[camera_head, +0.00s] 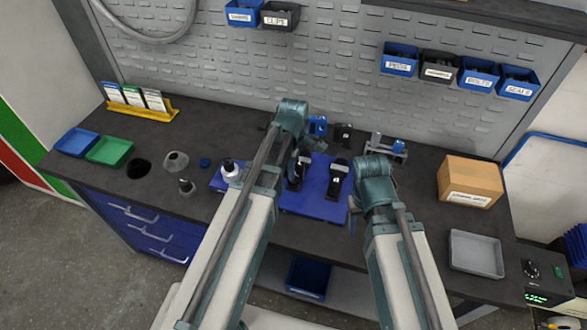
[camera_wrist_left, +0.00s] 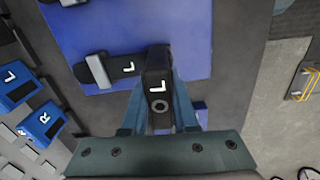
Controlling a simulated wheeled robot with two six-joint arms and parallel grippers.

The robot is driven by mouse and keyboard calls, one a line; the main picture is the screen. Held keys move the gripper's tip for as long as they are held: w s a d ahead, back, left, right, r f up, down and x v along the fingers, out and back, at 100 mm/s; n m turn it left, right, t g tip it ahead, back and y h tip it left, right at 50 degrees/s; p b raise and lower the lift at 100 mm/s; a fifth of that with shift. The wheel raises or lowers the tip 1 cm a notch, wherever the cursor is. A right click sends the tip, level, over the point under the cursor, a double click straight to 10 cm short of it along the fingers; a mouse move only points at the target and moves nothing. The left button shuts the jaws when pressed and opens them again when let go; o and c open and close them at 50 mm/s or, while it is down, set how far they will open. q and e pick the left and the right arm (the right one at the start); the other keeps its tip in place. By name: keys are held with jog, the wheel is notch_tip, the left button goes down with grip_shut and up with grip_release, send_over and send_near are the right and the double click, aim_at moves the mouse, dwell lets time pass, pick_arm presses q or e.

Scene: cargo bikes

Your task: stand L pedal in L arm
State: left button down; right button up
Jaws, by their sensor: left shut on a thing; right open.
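My left gripper (camera_wrist_left: 160,115) is shut on the L pedal (camera_wrist_left: 157,85), a black block with a white L and a round hole. The L arm (camera_wrist_left: 125,67), a dark bar marked L with a grey block at one end, lies on the blue mat (camera_wrist_left: 190,25). The pedal is at the bar's right end in the left wrist view; I cannot tell whether it is seated or only over it. In the head view the left gripper (camera_head: 300,168) partly hides these parts over the mat (camera_head: 310,206). My right gripper (camera_head: 355,206) is open, right of the mat.
A second dark part (camera_head: 338,178) stands on the mat's right side. A white-topped bottle (camera_head: 229,170) and grey pieces are on the left. A cardboard box (camera_head: 469,181) and grey tray (camera_head: 476,253) are on the right. Blue L and R holders (camera_wrist_left: 15,88) show in the wrist view.

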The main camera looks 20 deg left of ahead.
pick_arm(q)
jog(key=c, duration=0.6)
grip_release()
jog(key=shift+r, duration=0.1)
notch_tip(320, 180, up, 14)
jog(key=p, duration=1.3)
jog(key=shift+p, duration=0.4)
jog(key=shift+f, duration=0.25)
jog(key=s+d+f+m+b, duration=0.5)
jog(key=s+m, duration=0.2)
jog(key=m, duration=0.3)
jog(key=s+d+f+m+y+b, duration=0.1)
jog(key=s+d+f+m+b, duration=0.4)
jog(key=m, duration=0.5)
jog(key=shift+s+d+f+m+b, duration=0.3)
jog(key=shift+s+b, duration=0.1)
jog(key=shift+s, duration=0.75)
